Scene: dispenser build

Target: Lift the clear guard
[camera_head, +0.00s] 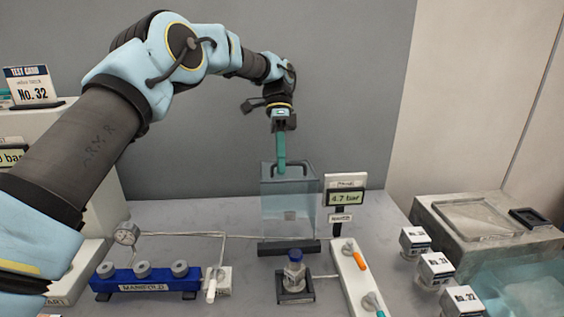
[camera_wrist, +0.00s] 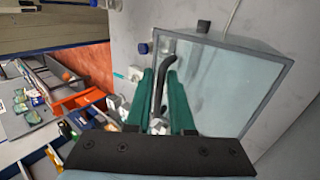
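The clear guard (camera_head: 289,200) is a see-through box with a loop handle (camera_head: 291,166) on top. It stands upright above a dark bar, behind a bottle with a blue cap (camera_head: 295,257). My gripper (camera_head: 281,168) points down from above, its teal fingers at the handle. In the wrist view the dark handle (camera_wrist: 157,92) lies between the two teal fingers (camera_wrist: 159,72). The clear guard (camera_wrist: 225,85) fills the right side there. I cannot tell whether the fingers press on the handle or stand slightly apart from it. Whether the guard rests on the bar is unclear.
A pressure display (camera_head: 344,198) reading 4.7 bar stands close to the guard's right. A blue manifold (camera_head: 146,278) and a gauge (camera_head: 126,233) are at left. A valve panel with an orange lever (camera_head: 360,260) is at front right. Labelled bottles (camera_head: 414,242) and a basin (camera_head: 480,220) lie farther right.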

